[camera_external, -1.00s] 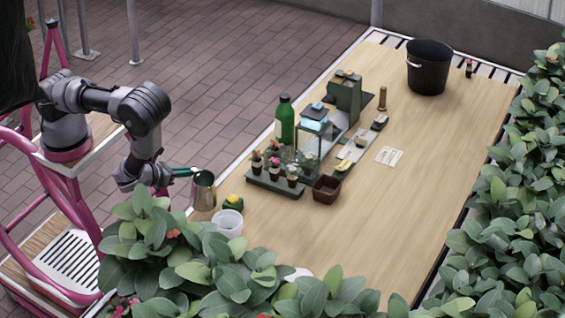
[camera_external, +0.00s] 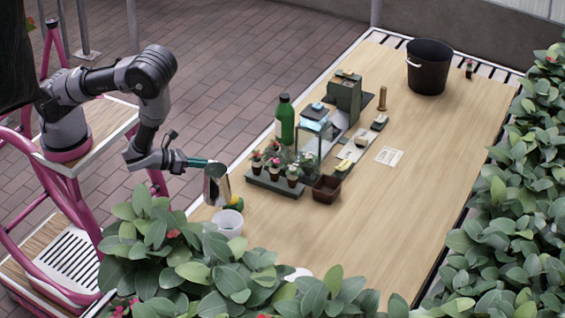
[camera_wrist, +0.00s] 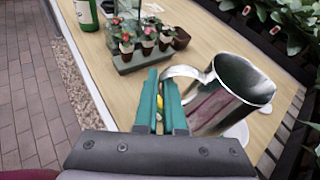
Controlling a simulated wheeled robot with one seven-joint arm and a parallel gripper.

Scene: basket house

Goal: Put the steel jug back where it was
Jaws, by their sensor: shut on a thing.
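The steel jug (camera_external: 216,185) is a shiny metal vessel held in the air at the near left end of the table, tilted and just above a white tub (camera_external: 228,222). My gripper (camera_external: 205,165), with teal fingers, is shut on the jug's handle from the left. In the wrist view the jug (camera_wrist: 228,92) hangs to the right of my fingers (camera_wrist: 163,80), and its curved handle meets their tips. Part of the white tub (camera_wrist: 240,132) shows under it. What is inside the jug cannot be seen.
A small green-and-yellow item (camera_external: 235,203) sits beside the tub, partly hidden. A tray of potted flowers (camera_external: 262,183), a brown pot (camera_external: 326,189) and a green bottle (camera_external: 284,120) stand further along. Leafy plants (camera_external: 190,262) crowd the near edge. The table's right side is clear.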

